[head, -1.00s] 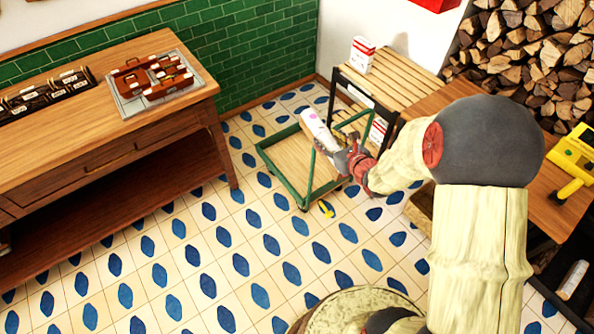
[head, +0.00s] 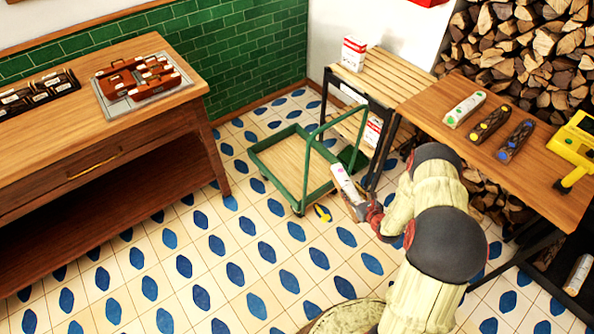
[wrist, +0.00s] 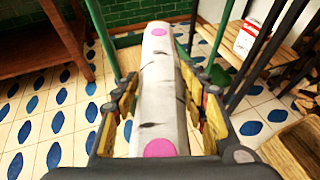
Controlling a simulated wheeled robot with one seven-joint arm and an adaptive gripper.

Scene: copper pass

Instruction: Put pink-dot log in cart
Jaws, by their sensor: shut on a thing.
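The pink-dot log (wrist: 160,95) is a pale birch log with a pink dot near each end in the wrist view. My gripper (wrist: 160,110) is shut on it, with yellow-padded fingers along both sides. In the head view the log (head: 345,182) and my gripper (head: 356,203) are just right of and in front of the cart. The cart (head: 262,160) is a green frame with a wooden deck and a raised handle on its right. Its deck is bare. The log's height relative to the deck is hard to tell.
A slatted bench (head: 385,77) with a white-and-red box (head: 354,53) stands behind the cart. A table (head: 545,160) at right holds three dotted logs. Tiled floor (head: 220,275) is free in front.

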